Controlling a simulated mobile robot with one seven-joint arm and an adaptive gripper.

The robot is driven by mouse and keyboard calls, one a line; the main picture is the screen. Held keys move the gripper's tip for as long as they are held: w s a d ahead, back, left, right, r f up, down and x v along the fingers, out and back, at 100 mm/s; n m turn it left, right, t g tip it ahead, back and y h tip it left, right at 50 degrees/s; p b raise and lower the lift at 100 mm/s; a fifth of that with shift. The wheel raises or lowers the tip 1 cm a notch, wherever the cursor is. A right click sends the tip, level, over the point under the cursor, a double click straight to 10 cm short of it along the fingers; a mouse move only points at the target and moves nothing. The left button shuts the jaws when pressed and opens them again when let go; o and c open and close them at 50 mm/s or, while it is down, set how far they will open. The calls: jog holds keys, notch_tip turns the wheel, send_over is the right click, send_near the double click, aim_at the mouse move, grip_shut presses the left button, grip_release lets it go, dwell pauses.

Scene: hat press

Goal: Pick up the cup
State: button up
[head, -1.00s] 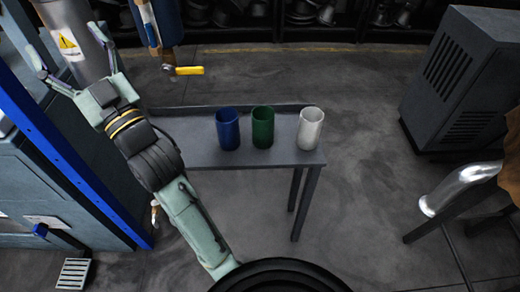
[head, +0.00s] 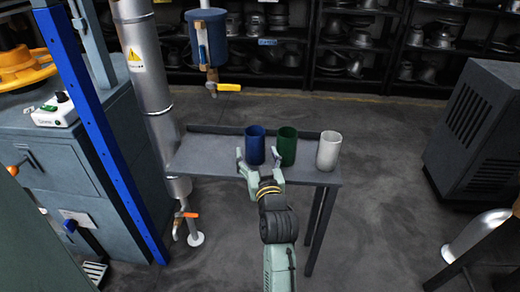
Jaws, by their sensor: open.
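Three cups stand upright in a row on a small grey table (head: 205,158): a blue cup (head: 254,143), a green cup (head: 287,145) and a white cup (head: 328,151) at the right. My gripper (head: 258,156) is open at the near edge of the table. Its two fingers show on either side of the blue cup's lower part in the head view, the right one overlapping the lower part of the green cup. I cannot tell from this view whether the fingers touch either cup.
A blue upright post (head: 100,130) and a grey pipe (head: 150,90) stand left of the table. A blue tank with a yellow-handled valve (head: 228,87) hangs behind it. A dark ribbed cabinet (head: 480,130) stands right. The table's left part is bare.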

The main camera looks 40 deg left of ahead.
aim_at(257, 144)
jog(key=p+x, duration=0.1)
jog(key=x, duration=0.6)
jog(key=shift+w+r+p, duration=0.2)
jog(key=shift+w+p, duration=0.15)
jog(key=shift+w, duration=0.1)
jog(key=shift+d, duration=0.1)
jog(key=c, duration=1.3)
jog(key=shift+r, duration=0.1)
